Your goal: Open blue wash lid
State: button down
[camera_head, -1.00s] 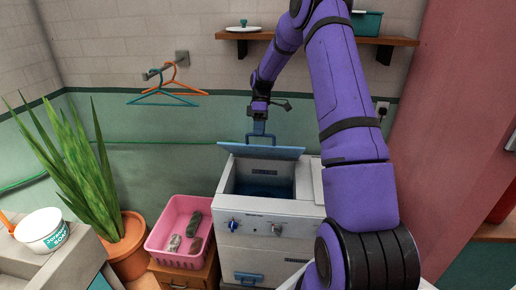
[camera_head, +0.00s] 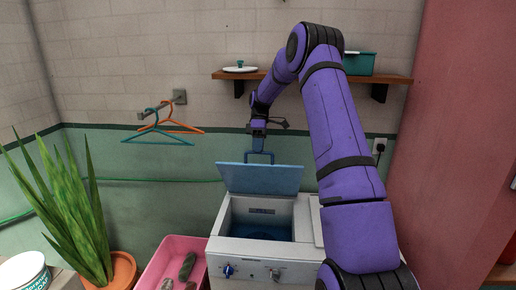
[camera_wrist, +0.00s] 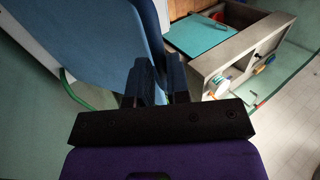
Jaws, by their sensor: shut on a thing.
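The washing machine (camera_head: 245,248) is a white box with an open top and a dark blue tub inside. Its blue lid (camera_head: 258,179) stands raised at the back edge, tilted up and leaning back. A blue loop handle (camera_head: 262,157) rises from the lid's top edge. My gripper (camera_head: 259,148) is shut on this handle from above. In the wrist view the blue lid (camera_wrist: 95,45) fills the upper left, and the dark fingers of my gripper (camera_wrist: 160,85) are close together at the lid's edge. The held part of the handle is mostly hidden there.
A pink basin (camera_head: 165,262) with dark items is left of the machine. Plant (camera_head: 75,215) and soap tub (camera_head: 22,272) are further left. Hangers (camera_head: 160,128) hang on the wall. A wooden shelf (camera_head: 225,75) with a pot (camera_head: 360,63) is above.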

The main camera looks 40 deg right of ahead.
jog(key=c, duration=1.1)
grip_release()
jog(key=shift+w+d+f, duration=0.15)
jog(key=shift+d+f, duration=0.15)
jog(key=shift+f, duration=0.3)
jog(key=shift+c, duration=0.2)
jog(key=shift+r, duration=0.1)
jog(key=shift+a+r, duration=0.1)
